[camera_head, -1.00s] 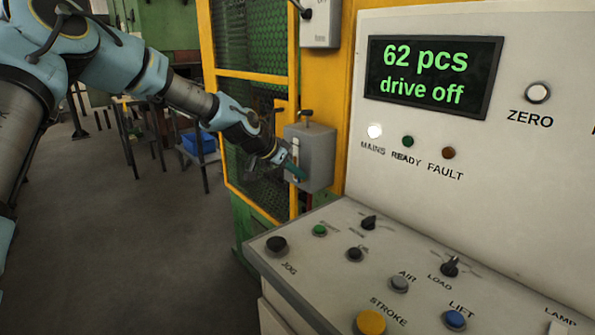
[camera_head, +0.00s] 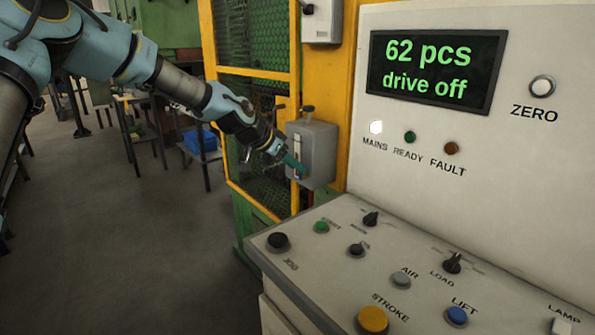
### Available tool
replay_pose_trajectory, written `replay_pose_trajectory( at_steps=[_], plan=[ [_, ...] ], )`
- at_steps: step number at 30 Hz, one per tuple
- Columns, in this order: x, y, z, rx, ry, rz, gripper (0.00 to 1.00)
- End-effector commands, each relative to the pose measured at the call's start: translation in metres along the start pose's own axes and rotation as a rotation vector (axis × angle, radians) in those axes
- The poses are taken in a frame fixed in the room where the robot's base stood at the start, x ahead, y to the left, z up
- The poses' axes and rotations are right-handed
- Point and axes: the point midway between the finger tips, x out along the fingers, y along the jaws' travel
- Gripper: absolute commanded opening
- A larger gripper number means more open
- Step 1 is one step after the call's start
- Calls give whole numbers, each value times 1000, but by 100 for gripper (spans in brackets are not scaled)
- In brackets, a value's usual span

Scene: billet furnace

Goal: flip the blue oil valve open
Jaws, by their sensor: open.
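My gripper (camera_head: 293,165) is at the front of a grey box (camera_head: 319,153) mounted on the yellow frame. Its teal fingertips overlap the box's left-hand face in the picture. The gripper is open, and I see nothing held in it. I cannot tell whether the fingertips touch the box. No blue oil valve can be made out clearly; the fingertips cover part of the box's face. A dark knob (camera_head: 308,109) stands on top of the box.
A control desk (camera_head: 330,240) with several buttons and knobs fills the lower right. Above it a display (camera_head: 437,72) reads "62 pcs drive off". A yellow frame with mesh (camera_head: 257,120) stands behind my arm. A blue bin (camera_head: 200,141) sits at the left, beside open floor.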

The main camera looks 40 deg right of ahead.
Motion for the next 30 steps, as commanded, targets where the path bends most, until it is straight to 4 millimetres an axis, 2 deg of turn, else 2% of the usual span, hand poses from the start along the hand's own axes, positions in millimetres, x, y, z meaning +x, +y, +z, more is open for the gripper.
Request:
replay_pose_trajectory(
  at_steps=[6,12,18,30],
  plan=[
    [-44,-2,3,-1,1,-4,42],
    [-74,-1,2,-2,1,-3,42],
    [-86,0,1,1,-1,0,42],
    [-86,0,1,0,-1,0,42]
  ],
)
